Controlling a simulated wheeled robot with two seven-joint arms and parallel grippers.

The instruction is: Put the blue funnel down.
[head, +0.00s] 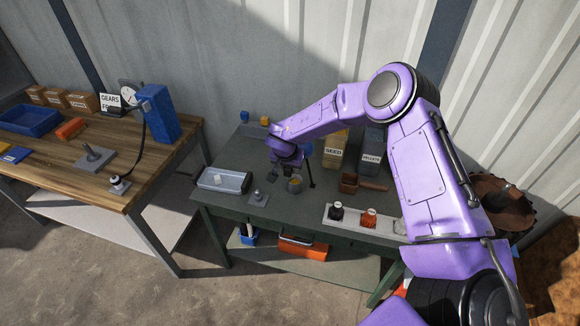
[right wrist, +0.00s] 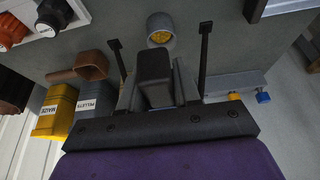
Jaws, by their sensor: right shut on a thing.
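My right gripper (head: 287,163) is over the green workbench, behind and above a small grey cup (head: 295,185). A small blue patch, apparently the blue funnel (head: 308,149), shows close beside it, and most of the funnel is hidden. In the right wrist view, the dark fingers (right wrist: 165,80) are close together, and the funnel cannot be made out. The cup with yellow contents (right wrist: 161,29) is beyond the fingertips there. Thin dark uprights (right wrist: 205,55) stand on both sides of the fingers. My left gripper is not in view.
On the bench are a grey tray (head: 224,181), a small grey peg stand (head: 258,198), a brown scoop (head: 350,182), a seed bin (head: 334,147) and a white rack of jars (head: 329,221). The wooden table (head: 150,180) stands left. Free bench top lies around the peg stand.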

